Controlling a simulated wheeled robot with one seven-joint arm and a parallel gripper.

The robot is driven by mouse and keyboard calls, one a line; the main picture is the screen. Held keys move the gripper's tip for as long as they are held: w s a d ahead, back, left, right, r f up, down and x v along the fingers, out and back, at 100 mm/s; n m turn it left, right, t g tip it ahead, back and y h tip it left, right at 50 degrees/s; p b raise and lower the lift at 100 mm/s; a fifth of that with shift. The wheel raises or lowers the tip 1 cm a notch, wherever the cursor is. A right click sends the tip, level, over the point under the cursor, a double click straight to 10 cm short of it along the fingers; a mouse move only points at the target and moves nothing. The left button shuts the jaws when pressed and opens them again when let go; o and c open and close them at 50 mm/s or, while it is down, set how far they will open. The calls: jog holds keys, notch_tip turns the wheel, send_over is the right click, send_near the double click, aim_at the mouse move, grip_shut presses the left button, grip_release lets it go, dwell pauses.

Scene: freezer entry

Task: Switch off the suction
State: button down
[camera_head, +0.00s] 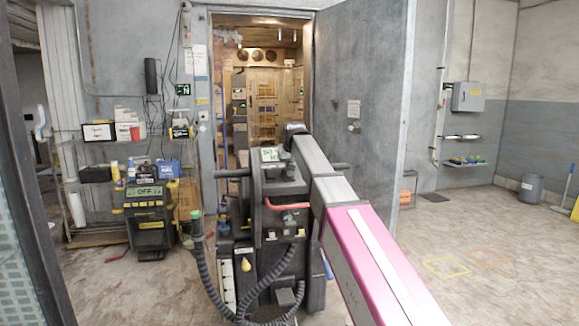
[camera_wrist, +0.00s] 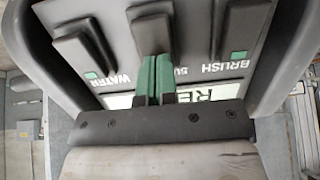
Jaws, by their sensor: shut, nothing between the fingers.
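The floor machine (camera_head: 275,215) stands in front of the freezer doorway, with a small lit display (camera_head: 271,155) on top. In the wrist view its panel (camera_wrist: 195,45) has three dark levers: a left one (camera_wrist: 85,48) by "WATER", a middle one (camera_wrist: 150,28) by a label starting "SU", and a right one (camera_wrist: 243,20) by "BRUSH". My gripper (camera_wrist: 154,62) has its green fingers shut and empty at the near end of the middle lever. I cannot tell whether they touch. The fingers hide part of the label, and my gripper body hides part of the display (camera_wrist: 205,94).
A second machine (camera_head: 149,222) reading "OFF" stands at left beside cluttered shelves (camera_head: 92,183). The grey door (camera_head: 362,125) is open to the right of the doorway. A bin (camera_head: 531,189) stands by the wall.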

jog(key=shift+s+f, duration=0.1)
jog(key=shift+s, duration=0.2)
jog(key=shift+s+d+f, duration=0.2)
jog(key=shift+s+d, duration=0.05)
jog(key=shift+s, duration=0.35)
jog(key=w+r+v, duration=0.1)
jog(key=v, duration=1.2)
jog(key=shift+r, duration=0.3)
jog(key=shift+a, duration=0.1)
